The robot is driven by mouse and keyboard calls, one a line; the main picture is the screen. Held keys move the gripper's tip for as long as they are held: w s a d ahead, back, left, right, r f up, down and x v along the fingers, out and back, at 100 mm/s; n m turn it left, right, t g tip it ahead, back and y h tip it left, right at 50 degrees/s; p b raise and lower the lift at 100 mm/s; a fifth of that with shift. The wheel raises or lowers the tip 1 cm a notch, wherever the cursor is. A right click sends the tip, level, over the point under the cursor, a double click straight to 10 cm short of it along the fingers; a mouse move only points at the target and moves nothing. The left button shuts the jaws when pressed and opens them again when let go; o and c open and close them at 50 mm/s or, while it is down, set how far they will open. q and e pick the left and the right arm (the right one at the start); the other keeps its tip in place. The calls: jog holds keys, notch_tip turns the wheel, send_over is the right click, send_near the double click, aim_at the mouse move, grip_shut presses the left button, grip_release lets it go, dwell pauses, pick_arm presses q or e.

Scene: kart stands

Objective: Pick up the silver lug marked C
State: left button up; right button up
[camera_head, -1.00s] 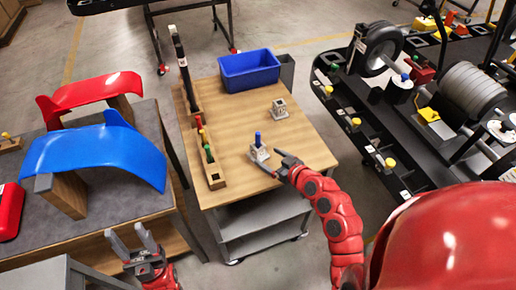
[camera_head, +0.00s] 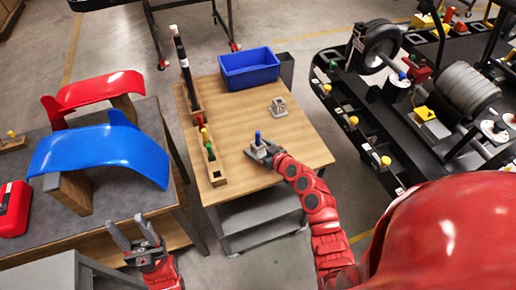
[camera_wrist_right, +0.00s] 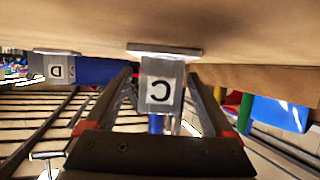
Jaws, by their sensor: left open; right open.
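The silver lug marked C (camera_wrist_right: 160,84) stands on the wooden cart top, with a blue peg (camera_head: 258,136) at its top. In the right wrist view the picture is upside down, and the C label faces my camera. My right gripper (camera_head: 264,151) is open at the lug. In the wrist view its two fingers stand on either side of the lug, with gaps visible. A second silver lug, marked D (camera_wrist_right: 58,68), stands farther back on the cart (camera_head: 278,108). My left gripper (camera_head: 134,238) is open and empty at the lower left, away from the cart.
A wooden rack with coloured pegs (camera_head: 211,160) lies along the left side of the cart top (camera_head: 300,150). A blue bin (camera_head: 250,70) stands at the back. A table with red and blue fenders (camera_head: 100,152) is at left; a black kart (camera_head: 440,120) is at right.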

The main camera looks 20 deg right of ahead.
grip_shut()
dwell(0.3)
jog(key=shift+r, duration=0.15)
